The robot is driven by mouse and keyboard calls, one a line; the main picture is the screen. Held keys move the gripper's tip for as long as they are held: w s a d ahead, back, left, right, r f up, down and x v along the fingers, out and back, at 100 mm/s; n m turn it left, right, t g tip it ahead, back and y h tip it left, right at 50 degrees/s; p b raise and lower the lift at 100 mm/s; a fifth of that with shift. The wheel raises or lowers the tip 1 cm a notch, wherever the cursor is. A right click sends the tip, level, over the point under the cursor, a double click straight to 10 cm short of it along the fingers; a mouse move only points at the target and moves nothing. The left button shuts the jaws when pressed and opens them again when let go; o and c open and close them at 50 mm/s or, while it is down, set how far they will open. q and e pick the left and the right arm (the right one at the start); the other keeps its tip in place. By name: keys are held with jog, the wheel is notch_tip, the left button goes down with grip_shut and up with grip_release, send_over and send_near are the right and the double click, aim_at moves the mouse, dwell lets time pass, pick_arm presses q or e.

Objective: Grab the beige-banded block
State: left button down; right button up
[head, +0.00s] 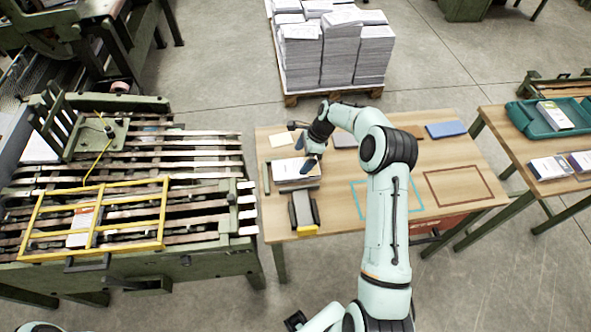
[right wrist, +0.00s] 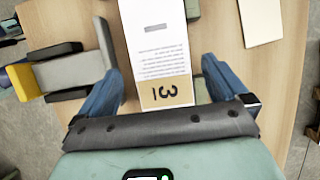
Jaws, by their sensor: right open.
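The beige-banded block (right wrist: 160,60) is a white printed stack with a beige band (right wrist: 166,94) around its near end, marked with dark figures. In the head view the stack (head: 295,171) lies at the left end of the wooden table, partly covered by my right gripper (head: 310,160). My right gripper is open. In the right wrist view its blue fingers (right wrist: 160,80) stand on either side of the banded end, with a gap visible on each side. I cannot tell how far the fingertips are above the table. My left gripper is not in view.
A grey and black holder with a yellow end (head: 303,212) stands close in front of the stack. A pale pad (head: 282,139) lies behind it. Teal (head: 418,203) and dark red outlines (head: 490,180) mark open table to the right. A green machine (head: 130,250) stands left.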

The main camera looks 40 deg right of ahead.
aim_at(297, 168)
jog(key=shift+x, duration=2.85)
jog(key=shift+s+d, duration=0.1)
jog(key=shift+s, duration=0.1)
